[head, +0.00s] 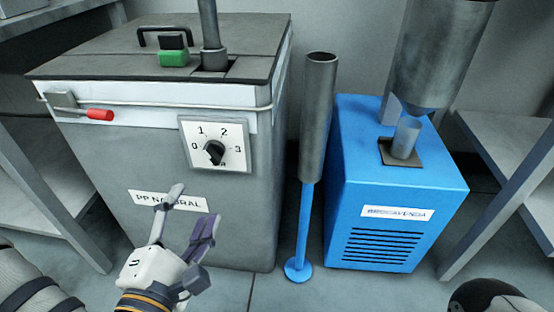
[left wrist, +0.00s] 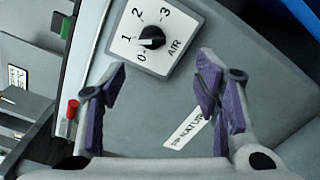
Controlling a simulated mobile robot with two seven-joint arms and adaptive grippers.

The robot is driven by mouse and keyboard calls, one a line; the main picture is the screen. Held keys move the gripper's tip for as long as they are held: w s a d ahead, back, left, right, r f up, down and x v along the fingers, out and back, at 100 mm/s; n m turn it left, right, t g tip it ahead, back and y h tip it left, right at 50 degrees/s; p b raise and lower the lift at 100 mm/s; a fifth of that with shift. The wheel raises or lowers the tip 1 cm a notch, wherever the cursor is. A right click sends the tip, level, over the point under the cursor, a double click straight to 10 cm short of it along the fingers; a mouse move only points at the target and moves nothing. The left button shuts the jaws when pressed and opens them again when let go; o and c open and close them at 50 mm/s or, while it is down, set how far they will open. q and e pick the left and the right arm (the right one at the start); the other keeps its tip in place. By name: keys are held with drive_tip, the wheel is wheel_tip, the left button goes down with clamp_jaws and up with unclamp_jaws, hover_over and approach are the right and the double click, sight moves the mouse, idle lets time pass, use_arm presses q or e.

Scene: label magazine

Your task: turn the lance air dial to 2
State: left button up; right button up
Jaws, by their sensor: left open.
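The lance air dial (head: 214,153) is a black knob on a square white plate marked 0, 1, 2 and 3, on the front of a grey cabinet (head: 240,200). The dial also shows in the left wrist view (left wrist: 152,37), with "AIR" beside it. Its pale mark seems to point between 0 and 1; the exact setting is hard to tell. My left gripper (head: 194,207) is open and empty, below the dial near the "PP NATURAL" label. In the left wrist view, the left gripper's (left wrist: 163,75) fingers are spread, apart from the dial. My right gripper is not seen.
A red-tipped lever (head: 100,115) sticks out left of the dial. A green switch (head: 173,58) and a handle sit on the cabinet lid. A grey tube on a blue stand (head: 303,225) and a blue box (head: 400,190) stand to the right. Shelves flank both sides.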

sight(210, 158)
use_arm(q)
drive_tip(key=w+b, duration=0.1)
drive_tip(key=w, duration=0.6)
drive_tip(key=w+b, duration=0.1)
drive_tip(key=w, duration=0.3)
drive_tip(key=shift+w+r+b, duration=0.1)
drive_tip(key=shift+r+b, duration=0.15)
drive_tip(key=shift+b, duration=0.05)
drive_tip(key=shift+w+r, duration=0.15)
drive_tip(key=shift+w, duration=0.4)
drive_tip(key=c, duration=1.1)
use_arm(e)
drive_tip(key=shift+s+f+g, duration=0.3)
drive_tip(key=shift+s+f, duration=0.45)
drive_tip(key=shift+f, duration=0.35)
